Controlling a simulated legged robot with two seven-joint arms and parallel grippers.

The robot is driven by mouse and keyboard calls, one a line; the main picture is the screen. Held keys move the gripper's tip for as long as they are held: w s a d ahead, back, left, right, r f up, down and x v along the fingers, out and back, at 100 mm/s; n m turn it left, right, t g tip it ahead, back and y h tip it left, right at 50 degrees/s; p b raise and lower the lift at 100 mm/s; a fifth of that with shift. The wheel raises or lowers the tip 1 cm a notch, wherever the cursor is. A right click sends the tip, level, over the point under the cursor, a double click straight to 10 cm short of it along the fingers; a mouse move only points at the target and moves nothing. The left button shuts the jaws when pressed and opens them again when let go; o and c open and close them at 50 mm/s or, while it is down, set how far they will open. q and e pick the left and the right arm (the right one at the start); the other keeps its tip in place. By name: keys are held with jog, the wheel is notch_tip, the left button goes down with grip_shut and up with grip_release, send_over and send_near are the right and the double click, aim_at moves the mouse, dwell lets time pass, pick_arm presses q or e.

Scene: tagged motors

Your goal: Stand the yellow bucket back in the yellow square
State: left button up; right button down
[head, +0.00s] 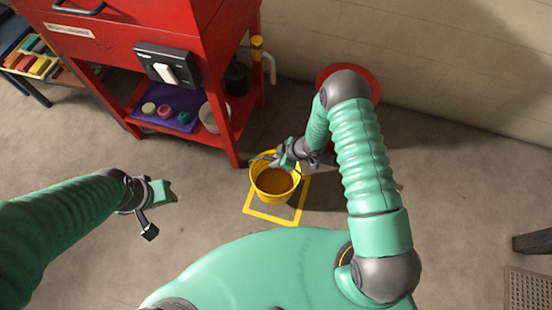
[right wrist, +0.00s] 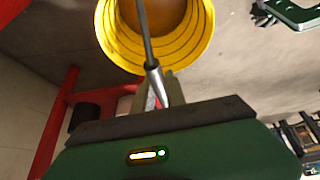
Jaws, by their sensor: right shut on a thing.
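The yellow bucket (head: 262,192) shows from above in the head view, with brown contents inside. It overlaps the upper left part of the yellow square (head: 270,217) outlined on the floor. I cannot tell whether its base touches the floor. My right gripper (head: 274,159) is at the bucket's far rim, shut on its handle. In the right wrist view, the grey handle rod (right wrist: 147,40) runs from the fingers (right wrist: 155,92) across the bucket (right wrist: 196,45). My left gripper (head: 158,195) hangs apart at the left; its fingers do not show clearly.
A red cabinet (head: 110,45) with an open lower shelf stands behind and left of the bucket. A red round object (head: 372,80) is partly hidden behind my right arm by the wall (head: 450,60). The floor (head: 200,230) between my left gripper and the square is clear.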

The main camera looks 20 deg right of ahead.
notch_tip(320, 180, down, 9)
jog(key=b, duration=0.6)
jog(key=shift+f, duration=0.15)
jog(key=shift+w+a+f+b, duration=0.1)
jog(key=shift+f+b, duration=0.1)
jog(key=shift+b, duration=0.1)
jog(key=c, duration=1.3)
grip_release()
jog(key=p+v, duration=0.7)
jog(key=v, duration=0.9)
jog(key=shift+d+r+p, duration=0.25)
jog(key=shift+r+p, duration=0.05)
jog(key=shift+r, duration=0.05)
